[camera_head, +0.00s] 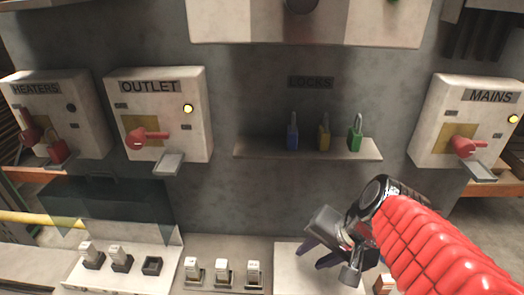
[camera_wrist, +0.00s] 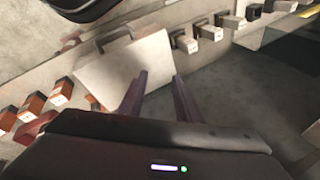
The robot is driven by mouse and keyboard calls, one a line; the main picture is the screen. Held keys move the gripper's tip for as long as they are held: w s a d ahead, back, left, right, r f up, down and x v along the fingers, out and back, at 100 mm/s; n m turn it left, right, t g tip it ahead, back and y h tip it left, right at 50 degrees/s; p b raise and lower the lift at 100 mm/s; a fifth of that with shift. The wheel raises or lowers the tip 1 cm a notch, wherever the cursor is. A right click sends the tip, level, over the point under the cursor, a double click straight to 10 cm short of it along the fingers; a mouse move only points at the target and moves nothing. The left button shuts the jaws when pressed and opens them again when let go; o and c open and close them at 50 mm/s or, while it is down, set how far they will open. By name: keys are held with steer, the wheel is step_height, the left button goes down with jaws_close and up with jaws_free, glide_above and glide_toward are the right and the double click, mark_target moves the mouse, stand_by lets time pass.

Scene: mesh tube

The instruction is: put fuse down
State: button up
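My gripper (camera_head: 314,255) hangs over the pale panel at lower right of centre in the head view. In the wrist view its two purple fingers (camera_wrist: 155,80) stand apart, with no fuse visible between them. Three white fuses (camera_head: 223,272) stand in dark holders in the middle row. Two more fuses (camera_head: 119,258) sit at lower left, beside an empty dark socket (camera_head: 152,265). Another fuse (camera_head: 383,284) shows partly at the bottom edge, below my gripper. The wrist view shows a row of orange-brown fuses (camera_wrist: 61,91) at left and white-topped ones (camera_wrist: 209,31) at upper right.
A clear raised cover (camera_head: 110,210) stands behind the left sockets. A shelf (camera_head: 305,151) with blue, yellow and green padlocks is on the wall. Switch boxes for heaters (camera_head: 75,105), outlet (camera_head: 165,90) and mains (camera_head: 455,110) flank it.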

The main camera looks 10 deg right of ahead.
step_height(320, 180, up, 5)
steer(key=s+a+n+t+h, duration=0.1)
steer(key=s+a+n+h, duration=0.1)
steer(key=n, duration=0.6)
steer(key=shift+a+r+h, duration=0.2)
steer(key=shift+a+h, duration=0.05)
steer(key=shift+h, duration=0.05)
